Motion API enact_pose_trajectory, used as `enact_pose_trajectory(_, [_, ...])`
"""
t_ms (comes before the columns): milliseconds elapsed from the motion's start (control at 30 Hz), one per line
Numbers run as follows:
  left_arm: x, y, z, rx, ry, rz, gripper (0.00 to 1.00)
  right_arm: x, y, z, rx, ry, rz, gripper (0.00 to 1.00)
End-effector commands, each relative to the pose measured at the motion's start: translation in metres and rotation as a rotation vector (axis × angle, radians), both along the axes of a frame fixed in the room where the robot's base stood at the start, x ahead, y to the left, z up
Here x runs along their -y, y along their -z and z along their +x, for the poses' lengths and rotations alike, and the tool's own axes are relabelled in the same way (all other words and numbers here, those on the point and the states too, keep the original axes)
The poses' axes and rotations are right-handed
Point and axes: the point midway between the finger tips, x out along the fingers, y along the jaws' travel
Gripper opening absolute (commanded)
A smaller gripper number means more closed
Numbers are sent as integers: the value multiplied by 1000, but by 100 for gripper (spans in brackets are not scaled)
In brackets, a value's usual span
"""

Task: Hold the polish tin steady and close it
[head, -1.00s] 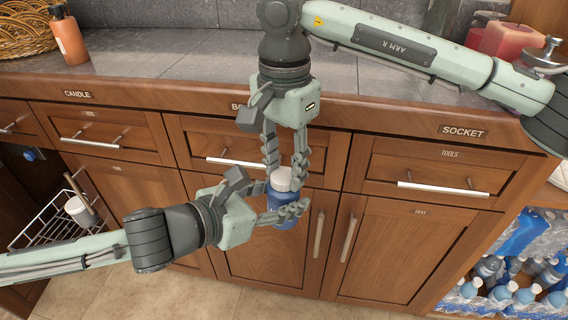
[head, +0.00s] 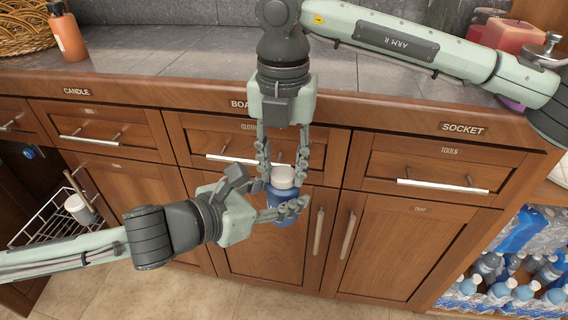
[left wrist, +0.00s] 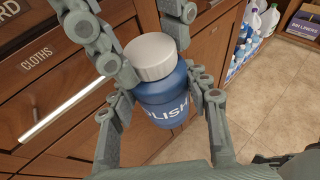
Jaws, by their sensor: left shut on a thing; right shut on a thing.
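The polish tin (head: 283,214) is a blue bottle-shaped container with a pale lid (head: 283,174), held upright in front of the cabinet doors. My left gripper (head: 279,203) comes in from the left and is shut on the blue body. My right gripper (head: 283,172) points down from above and is shut on the lid. In the left wrist view, the tin (left wrist: 166,103) shows part of the word POLISH, and its silvery lid (left wrist: 151,57) sits on top between my right fingers. Whether the lid is fully tightened I cannot tell.
Wooden drawers and doors with bar handles (head: 442,187) stand behind the tin. The counter (head: 190,62) above holds an orange bottle (head: 67,32), a basket (head: 24,27) and a red candle (head: 505,38). Bottled water (head: 508,290) is at lower right; a wire rack (head: 50,217) is at left.

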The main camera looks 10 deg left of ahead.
Motion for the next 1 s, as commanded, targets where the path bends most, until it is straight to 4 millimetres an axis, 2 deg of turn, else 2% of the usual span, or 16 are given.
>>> enact_pose_trajectory(300, [0, 0, 0, -1, 0, 1, 0, -2, 0, 1, -1, 838, 0, 26])
enact_pose_trajectory(500, [0, 0, 0, -1, 0, 1, 0, -3, 0, 2, -2, 1270, -1, 26])
enact_pose_trajectory(700, [0, 0, 0, -1, 0, 1, 0, -3, 0, 3, -3, 1429, 0, 26])
enact_pose_trajectory(967, [0, 0, 0, -1, 0, 1, 0, -3, 0, 3, -3, 1432, 0, 26])
enact_pose_trajectory(1000, [0, 0, 0, -1, 0, 1, 0, -3, 0, 3, -3, 1432, 0, 40])
